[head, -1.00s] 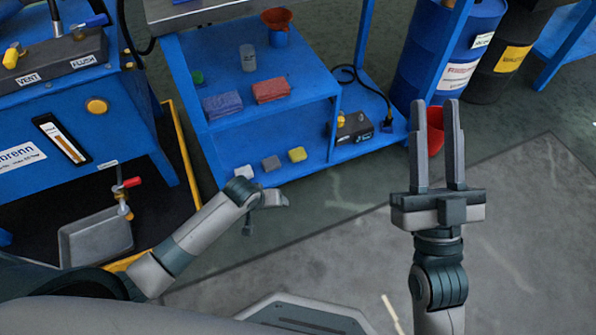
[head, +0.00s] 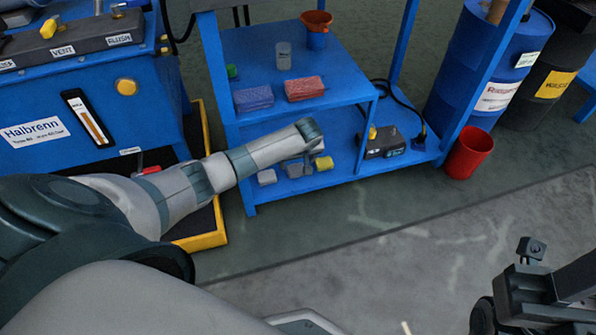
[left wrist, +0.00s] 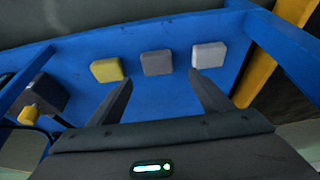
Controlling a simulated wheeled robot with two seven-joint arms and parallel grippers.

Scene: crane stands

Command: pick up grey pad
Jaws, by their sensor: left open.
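The grey pad (left wrist: 156,62) lies flat on the blue lower shelf, between a yellow pad (left wrist: 107,69) and a white pad (left wrist: 208,55). In the left wrist view my left gripper (left wrist: 160,79) is open and empty, its fingertips apart. The grey pad lies just beyond the gap between them. In the head view the grey pad (head: 295,169) is partly covered by my left gripper and wrist, which hang over the shelf front. My right gripper (head: 550,290) is at the lower right, cut off by the frame; its jaws are not clear.
The upper shelf (head: 262,65) holds a blue cloth stack (head: 254,98), a red one (head: 304,88) and a clear cup (head: 283,55). A dark box (head: 383,143) sits right of the pads. A red bucket (head: 468,153) stands beside the cart. Blue posts frame the shelf.

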